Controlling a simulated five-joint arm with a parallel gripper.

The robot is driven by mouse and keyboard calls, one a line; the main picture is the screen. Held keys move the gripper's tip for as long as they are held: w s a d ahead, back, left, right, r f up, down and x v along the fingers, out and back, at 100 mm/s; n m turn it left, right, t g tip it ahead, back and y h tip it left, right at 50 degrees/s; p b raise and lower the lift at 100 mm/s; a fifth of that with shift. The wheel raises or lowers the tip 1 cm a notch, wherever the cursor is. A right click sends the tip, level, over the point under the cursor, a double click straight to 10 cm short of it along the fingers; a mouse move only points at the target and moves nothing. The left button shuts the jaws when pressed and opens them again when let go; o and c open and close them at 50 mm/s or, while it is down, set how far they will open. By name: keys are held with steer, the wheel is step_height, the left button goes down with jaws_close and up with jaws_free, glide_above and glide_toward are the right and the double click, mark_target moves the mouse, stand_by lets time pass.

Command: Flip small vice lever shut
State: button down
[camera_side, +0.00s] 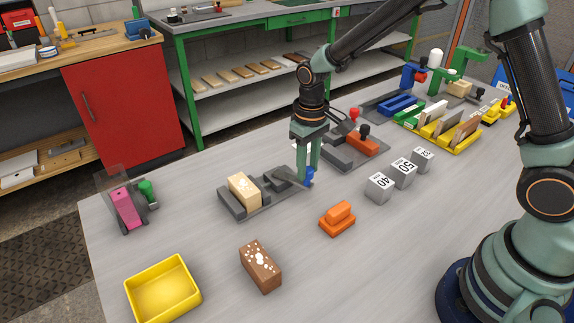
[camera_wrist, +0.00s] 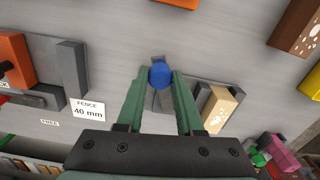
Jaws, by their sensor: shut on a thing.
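The small vice is a grey fixture (camera_side: 236,208) on the table, with a tan block (camera_side: 243,188) between its jaws. Its grey lever (camera_side: 290,179) reaches right, away from the block, and ends in a blue knob (camera_side: 309,174). My gripper (camera_side: 308,168) points down and is shut on the blue knob. In the wrist view the blue knob (camera_wrist: 160,76) sits between my fingertips, and the tan block (camera_wrist: 218,108) is to the right. The lever's pivot is hard to make out.
A larger grey fixture with an orange block (camera_side: 362,145) stands behind my gripper. An orange piece (camera_side: 337,218) and several grey number blocks (camera_side: 404,172) lie to the right. A brown speckled block (camera_side: 261,268) and a yellow tray (camera_side: 190,316) are in front. Table between them is clear.

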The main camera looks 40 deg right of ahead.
steer(key=w+d+n, duration=0.4)
steer(key=w+n, duration=0.1)
steer(key=n, duration=0.4)
steer(key=shift+d+r+n, duration=0.15)
steer(key=shift+d+n, duration=0.15)
steer(key=shift+d, duration=0.05)
steer(key=shift+w, duration=0.1)
stand_by(0.3)
steer(key=c, duration=0.6)
jaws_free()
steer(key=shift+o, duration=0.3)
